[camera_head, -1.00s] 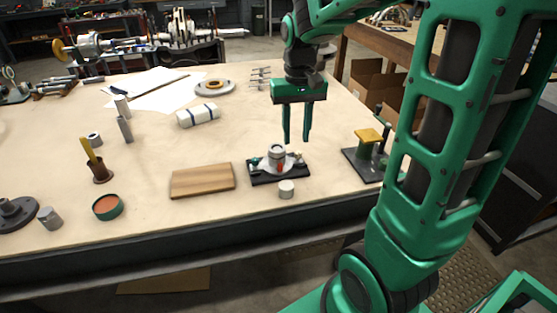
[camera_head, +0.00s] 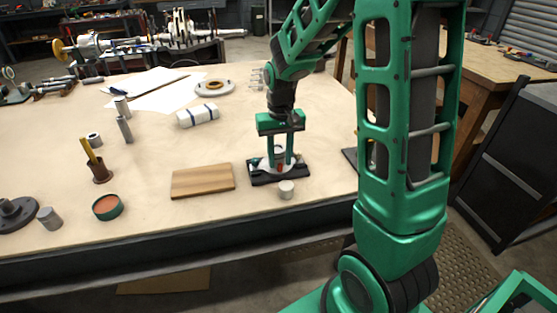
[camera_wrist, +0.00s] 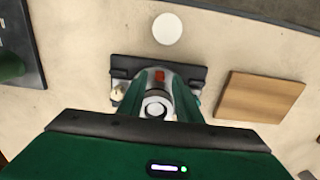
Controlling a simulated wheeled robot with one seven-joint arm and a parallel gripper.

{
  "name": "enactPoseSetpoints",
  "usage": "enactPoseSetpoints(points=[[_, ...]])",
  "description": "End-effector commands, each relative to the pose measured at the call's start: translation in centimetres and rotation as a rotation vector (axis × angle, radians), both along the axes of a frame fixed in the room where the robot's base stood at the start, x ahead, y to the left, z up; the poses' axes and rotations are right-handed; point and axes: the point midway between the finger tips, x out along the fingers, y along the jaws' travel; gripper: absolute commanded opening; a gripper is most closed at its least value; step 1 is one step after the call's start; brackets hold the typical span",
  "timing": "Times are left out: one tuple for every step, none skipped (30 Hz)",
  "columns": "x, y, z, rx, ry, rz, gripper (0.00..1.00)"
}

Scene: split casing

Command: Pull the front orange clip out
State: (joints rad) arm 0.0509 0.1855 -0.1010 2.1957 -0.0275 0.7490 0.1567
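The casing (camera_wrist: 157,106) is a small round grey-white body on a dark base plate (camera_head: 263,181) near the front of the table. The orange-red clip (camera_wrist: 160,75) shows on the casing's front side, and in the head view it is a small red spot (camera_head: 279,168) low between the fingers. My gripper (camera_head: 280,161) points down over the casing, with one finger at its left and one at its right. The fingers are apart, and the wrist view shows the casing between them. Whether they touch it I cannot tell. The fingers hide the casing's sides.
A white cylinder (camera_head: 287,189) stands just in front of the base plate. A wooden board (camera_head: 203,181) lies to the left. A white roll with dark bands (camera_head: 198,115) lies farther back.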

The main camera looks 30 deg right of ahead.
Motion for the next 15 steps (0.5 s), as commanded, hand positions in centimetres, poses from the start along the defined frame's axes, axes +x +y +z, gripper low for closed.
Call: enactPoseSetpoints(points=[[-0.04,-0.01,-0.44,0.001,0.002,0.0,0.31],[-0.04,-0.01,-0.6,0.0,0.001,0.0,0.31],[-0.03,-0.01,-0.77,0.0,0.001,0.0,0.31],[-0.02,-0.02,-0.86,0.0,0.0,0.0,0.31],[-0.02,-0.02,-0.93,0.0,0.0,0.0,0.31],[-0.01,-0.02,-0.99,0.0,-0.001,0.0,0.31],[0.0,-0.02,-1.02,0.0,-0.001,0.0,0.31],[0.0,-0.02,-1.03,0.0,-0.001,0.0,0.31],[0.0,-0.02,-1.02,0.0,-0.001,0.0,0.31],[0.0,-0.02,-1.02,0.0,-0.001,0.0,0.31],[-0.01,-0.02,-1.02,0.0,-0.001,0.0,0.31],[-0.01,-0.02,-1.01,0.0,-0.001,0.0,0.31],[-0.01,-0.02,-1.01,0.0,-0.001,0.0,0.31],[-0.01,-0.02,-1.01,0.0,-0.001,0.0,0.24],[-0.01,-0.02,-1.01,0.0,-0.001,0.0,0.14]])
